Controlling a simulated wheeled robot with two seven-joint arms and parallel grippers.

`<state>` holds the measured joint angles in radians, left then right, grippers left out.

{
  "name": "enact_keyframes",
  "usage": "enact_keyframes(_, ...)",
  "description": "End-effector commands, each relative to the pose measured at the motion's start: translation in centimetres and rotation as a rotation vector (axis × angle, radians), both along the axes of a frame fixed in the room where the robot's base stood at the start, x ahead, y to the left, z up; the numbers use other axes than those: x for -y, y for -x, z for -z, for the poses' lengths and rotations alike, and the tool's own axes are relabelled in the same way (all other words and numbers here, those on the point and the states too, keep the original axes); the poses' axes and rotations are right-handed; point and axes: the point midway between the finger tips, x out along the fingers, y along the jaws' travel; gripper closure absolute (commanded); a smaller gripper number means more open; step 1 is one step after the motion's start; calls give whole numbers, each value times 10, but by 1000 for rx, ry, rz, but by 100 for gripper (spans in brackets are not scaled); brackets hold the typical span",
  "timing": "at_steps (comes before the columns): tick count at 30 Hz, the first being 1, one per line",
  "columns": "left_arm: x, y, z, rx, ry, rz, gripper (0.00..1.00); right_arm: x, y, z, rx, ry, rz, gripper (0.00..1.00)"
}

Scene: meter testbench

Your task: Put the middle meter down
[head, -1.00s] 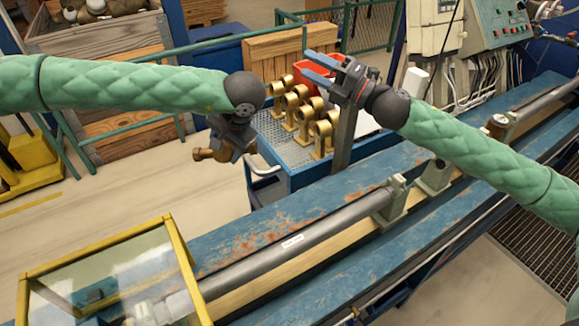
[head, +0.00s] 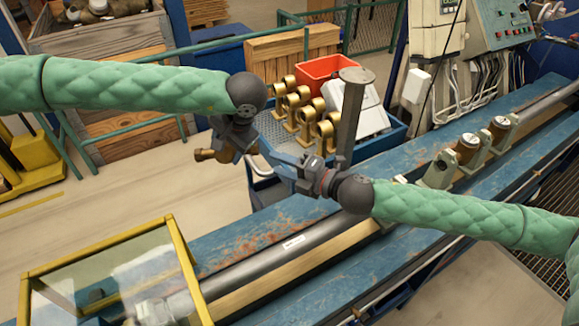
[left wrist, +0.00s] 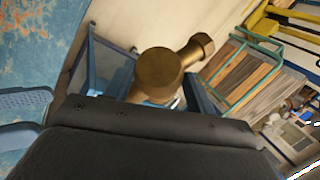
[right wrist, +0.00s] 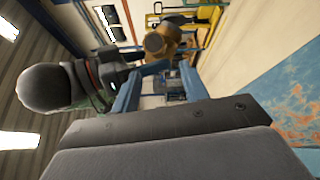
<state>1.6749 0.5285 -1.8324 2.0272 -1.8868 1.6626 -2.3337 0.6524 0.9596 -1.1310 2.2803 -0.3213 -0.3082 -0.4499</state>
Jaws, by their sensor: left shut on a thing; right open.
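A brass meter (head: 205,154) is held by my left gripper (head: 224,150) out over the floor, beyond the blue bench. In the left wrist view the brass meter (left wrist: 160,75) sits between the fingers, its round face toward the camera and a pipe end sticking out to the right. My right gripper (head: 290,168) is open and empty, its fingers pointing at the left gripper close by. In the right wrist view the meter (right wrist: 162,42) shows just beyond the open fingers, with no clear contact. I cannot tell from the pictures whether this is the middle meter.
A cart (head: 385,148) holds several brass fittings, a red bin (head: 330,68) and a white box. A grey post (head: 350,115) stands behind my right gripper. A yellow-framed glass cover (head: 110,270) is front left.

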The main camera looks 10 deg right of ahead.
Motion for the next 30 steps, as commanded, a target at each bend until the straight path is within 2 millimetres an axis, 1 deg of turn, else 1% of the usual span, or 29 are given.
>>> enact_keyframes(1, 0, 0, -1, 2, 0, 0, 100, -6, -5, -2, 3, -1, -1, 56)
enact_keyframes(9, 0, 0, -1, 2, 0, 0, 100, -40, -32, 0, 1, -1, -1, 56)
enact_keyframes(15, 0, 0, -1, 2, 0, 0, 100, -61, -50, 2, 1, -1, 0, 56)
enact_keyframes(21, 0, 0, -1, 2, 0, 0, 100, -73, -59, 3, 1, -1, 0, 56)
enact_keyframes(30, 0, 0, -1, 2, 0, 0, 100, -75, -61, 3, 0, 0, 0, 56)
